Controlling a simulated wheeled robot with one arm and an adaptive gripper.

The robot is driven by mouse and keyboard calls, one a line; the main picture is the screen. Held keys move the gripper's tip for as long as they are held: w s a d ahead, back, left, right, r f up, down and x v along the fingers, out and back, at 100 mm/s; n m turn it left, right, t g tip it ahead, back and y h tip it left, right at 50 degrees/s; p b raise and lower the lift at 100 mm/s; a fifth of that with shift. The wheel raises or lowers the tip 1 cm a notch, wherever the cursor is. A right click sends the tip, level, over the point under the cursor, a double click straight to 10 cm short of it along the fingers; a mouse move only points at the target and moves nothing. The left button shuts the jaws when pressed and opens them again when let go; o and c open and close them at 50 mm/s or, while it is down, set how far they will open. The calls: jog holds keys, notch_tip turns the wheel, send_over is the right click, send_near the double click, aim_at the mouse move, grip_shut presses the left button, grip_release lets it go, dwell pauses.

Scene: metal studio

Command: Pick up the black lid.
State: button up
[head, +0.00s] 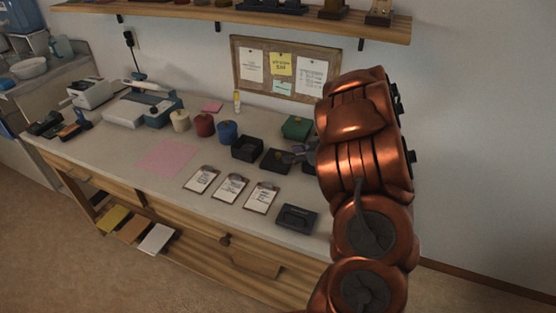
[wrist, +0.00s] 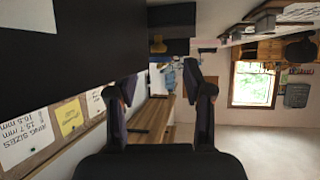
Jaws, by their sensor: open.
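Several black pieces lie on the grey worktop in the head view, and I cannot tell for sure which is the black lid. A flat black piece (head: 297,217) with a raised rim lies near the front edge. Two black boxes (head: 247,147) (head: 276,161) stand farther back, left of my arm. My gripper shows in the wrist view (wrist: 160,97), its two dark fingers apart with nothing between them. In the head view my copper arm hides most of the gripper and part of the worktop behind it.
Clipboards (head: 231,188) lie left of the flat black piece. A green box (head: 296,127), blue, red and cream canisters (head: 228,131) and a pink sheet (head: 168,157) are also on the worktop (head: 120,150). A corkboard (head: 285,68) and shelf (head: 230,15) are on the wall.

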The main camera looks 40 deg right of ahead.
aim_at(279, 154)
jog(key=shift+p+x, duration=0.3)
jog(key=shift+x, duration=2.25)
jog(key=shift+d, duration=0.1)
jog(key=shift+c, duration=0.2)
grip_shut()
